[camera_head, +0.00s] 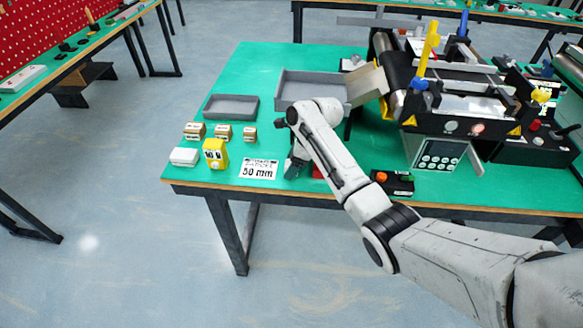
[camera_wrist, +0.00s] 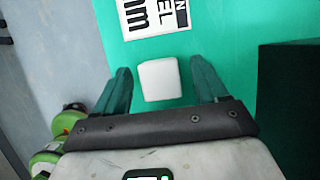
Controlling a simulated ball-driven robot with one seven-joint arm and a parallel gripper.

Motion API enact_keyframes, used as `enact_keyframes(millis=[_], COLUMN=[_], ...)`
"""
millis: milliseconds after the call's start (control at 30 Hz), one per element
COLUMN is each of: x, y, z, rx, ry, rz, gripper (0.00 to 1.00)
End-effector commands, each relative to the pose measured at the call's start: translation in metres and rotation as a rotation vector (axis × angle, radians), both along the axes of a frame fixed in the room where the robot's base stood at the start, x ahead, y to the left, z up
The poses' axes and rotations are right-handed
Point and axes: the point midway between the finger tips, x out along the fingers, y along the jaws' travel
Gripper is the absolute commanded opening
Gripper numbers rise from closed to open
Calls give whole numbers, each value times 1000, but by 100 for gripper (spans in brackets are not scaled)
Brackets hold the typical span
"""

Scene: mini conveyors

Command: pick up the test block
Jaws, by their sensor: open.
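A small white block, which I take as the test block (camera_wrist: 160,80), lies on the green table top and shows in the wrist view. My gripper (camera_wrist: 160,67) is open, with one finger on either side of the block and green gaps between the block and each finger. I cannot tell how high the fingertips are above the table. In the head view my gripper (camera_head: 296,162) points down just right of the "50 mm" label (camera_head: 258,169). There the arm and gripper mostly hide the block.
A yellow device (camera_head: 215,153), a white box (camera_head: 184,157) and several small brown blocks (camera_head: 222,132) stand left of the gripper. Two grey trays (camera_head: 231,106) lie behind. The conveyor machine (camera_head: 440,105) and a button box (camera_head: 393,182) are to the right. The table's front edge is close.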

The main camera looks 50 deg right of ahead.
Motion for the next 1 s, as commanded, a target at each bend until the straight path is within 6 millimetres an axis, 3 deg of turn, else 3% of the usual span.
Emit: enact_keyframes(millis=[267, 867, 1000], x=[1, 1, 1], y=[1, 1, 1], z=[-3, -3, -3], rx=[0, 0, 0], ry=[-1, -1, -1], rz=[0, 0, 0], gripper=[72, 16, 16])
